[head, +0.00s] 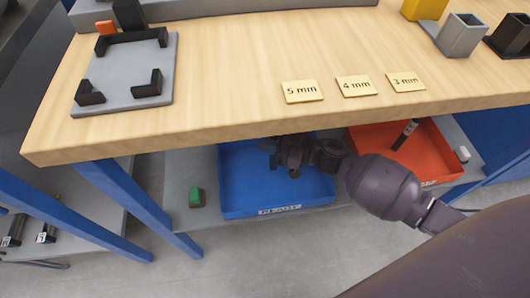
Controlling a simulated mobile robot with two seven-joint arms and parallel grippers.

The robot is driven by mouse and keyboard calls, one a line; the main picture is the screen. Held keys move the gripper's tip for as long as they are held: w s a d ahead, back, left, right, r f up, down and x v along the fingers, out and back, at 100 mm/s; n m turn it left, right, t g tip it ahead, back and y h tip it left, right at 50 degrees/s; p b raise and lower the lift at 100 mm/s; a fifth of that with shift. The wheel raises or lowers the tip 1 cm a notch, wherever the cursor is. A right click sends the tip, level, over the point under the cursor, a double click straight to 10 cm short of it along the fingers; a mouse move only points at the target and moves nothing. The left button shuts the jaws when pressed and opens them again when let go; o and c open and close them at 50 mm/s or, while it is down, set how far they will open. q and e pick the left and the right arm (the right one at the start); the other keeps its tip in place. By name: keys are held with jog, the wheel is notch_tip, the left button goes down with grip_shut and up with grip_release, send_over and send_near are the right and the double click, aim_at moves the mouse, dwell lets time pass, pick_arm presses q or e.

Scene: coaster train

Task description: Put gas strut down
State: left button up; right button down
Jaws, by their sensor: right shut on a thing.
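My right gripper (290,153) reaches under the bench top, over the blue tray (240,195) labelled READY on the lower shelf. It is shut on the gas strut, which is dark and hard to tell apart from the dark fingers. I cannot tell whether the strut touches the tray floor. The visible part of the blue tray looks empty. My left gripper is not in view.
A red tray (440,150) at right holds a dark cylinder (405,133) with a pale band. A green block (196,197) lies left of the blue tray. The wooden bench top (230,90) overhangs both trays and carries a grey fixture plate (125,85) and thickness labels (302,91).

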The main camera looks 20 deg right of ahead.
aim_at(273, 159)
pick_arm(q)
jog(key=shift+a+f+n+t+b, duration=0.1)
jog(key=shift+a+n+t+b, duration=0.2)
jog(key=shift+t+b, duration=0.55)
pick_arm(e)
notch_tip(273, 159, down, 5)
jog(key=shift+r, duration=0.1)
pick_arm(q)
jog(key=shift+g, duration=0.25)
pick_arm(e)
jog(key=shift+f+b, duration=0.2)
jog(key=shift+b, duration=0.1)
jog(key=c, duration=0.9)
grip_release()
jog(key=shift+c, duration=0.2)
